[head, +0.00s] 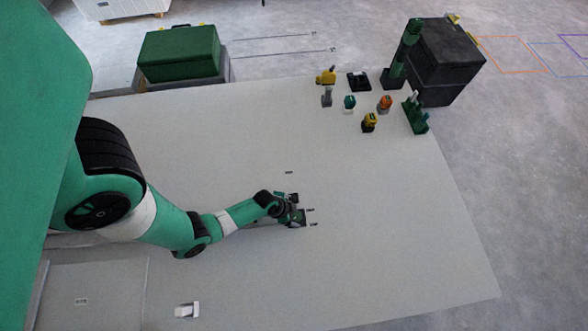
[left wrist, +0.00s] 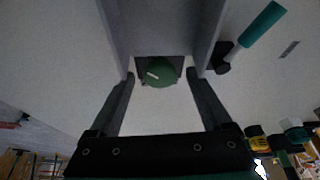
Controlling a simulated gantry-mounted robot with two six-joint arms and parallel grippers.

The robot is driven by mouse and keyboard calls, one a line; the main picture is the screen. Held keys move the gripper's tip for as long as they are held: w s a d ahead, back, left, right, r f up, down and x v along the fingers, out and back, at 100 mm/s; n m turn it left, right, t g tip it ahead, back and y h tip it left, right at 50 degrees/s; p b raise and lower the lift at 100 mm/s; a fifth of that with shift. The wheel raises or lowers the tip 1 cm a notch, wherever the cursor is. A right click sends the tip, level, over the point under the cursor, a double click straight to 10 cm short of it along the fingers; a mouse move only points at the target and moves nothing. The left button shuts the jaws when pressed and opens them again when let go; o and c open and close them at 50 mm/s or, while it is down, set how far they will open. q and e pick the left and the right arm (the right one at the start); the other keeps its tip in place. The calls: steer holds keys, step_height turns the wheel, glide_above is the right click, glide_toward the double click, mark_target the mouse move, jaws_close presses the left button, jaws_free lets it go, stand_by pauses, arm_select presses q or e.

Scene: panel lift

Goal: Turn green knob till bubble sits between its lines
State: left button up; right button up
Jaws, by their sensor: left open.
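The green knob (left wrist: 158,75) shows in the left wrist view, round with a pale mark on its face, on a dark square base. My left gripper (left wrist: 160,73) is open, with one finger on each side of the knob; I cannot tell whether they touch it. In the head view my left gripper (head: 298,214) is low over the pale panel (head: 400,220), and the knob is not clearly visible there. My right gripper is out of view.
Several small coloured items, among them a yellow one (head: 369,122) and an orange one (head: 385,103), stand at the panel's far right. A black box (head: 446,60) and a green case (head: 179,52) stand behind. A small white object (head: 187,310) lies near the front.

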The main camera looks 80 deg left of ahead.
arm_select(q)
jaws_close()
stand_by(0.4)
steer(key=shift+r, duration=0.1)
steer(key=shift+n+p, duration=0.55)
steer(key=shift+n, duration=0.05)
steer(key=shift+w+d+n+y+p, duration=0.15)
steer(key=shift+n+y+p, duration=0.25)
steer(key=shift+n+y, duration=0.5)
steer(key=shift+n+g, duration=0.3)
steer(key=shift+n, duration=0.7)
steer(key=shift+d+n+g+y, duration=0.1)
steer(key=shift+n+g+y, duration=0.3)
steer(key=shift+n, duration=1)
